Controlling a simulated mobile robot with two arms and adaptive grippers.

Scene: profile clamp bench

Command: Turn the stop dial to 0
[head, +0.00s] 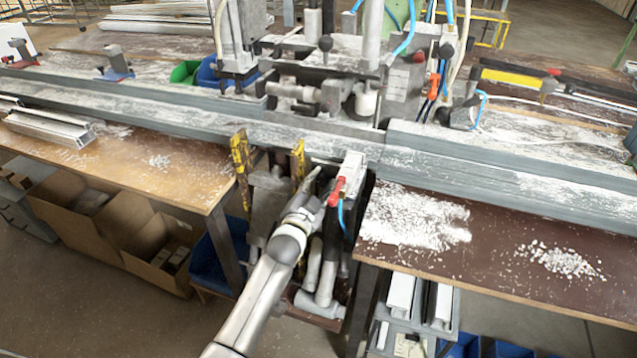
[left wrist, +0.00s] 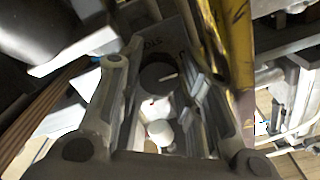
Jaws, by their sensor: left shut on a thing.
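The stop dial (left wrist: 157,75) shows in the left wrist view as a dark round knob with a pale line on it. It sits on a grey plate (left wrist: 152,42) with partly readable dark lettering. My left gripper (left wrist: 155,68) is shut on the dial, with one finger on each side of it. In the head view my left gripper (head: 312,182) reaches in at the front of the clamp machine, below the long rail, and the dial is hidden there. The numbers around the dial cannot be read. My right gripper is not in view.
A yellow worn post (head: 241,165) stands left of my gripper and shows close beside it in the wrist view (left wrist: 238,50). A red-handled valve (head: 337,190) is just right of my gripper. The long grey rail (head: 450,165) crosses above. White chips (head: 415,218) lie on the right bench.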

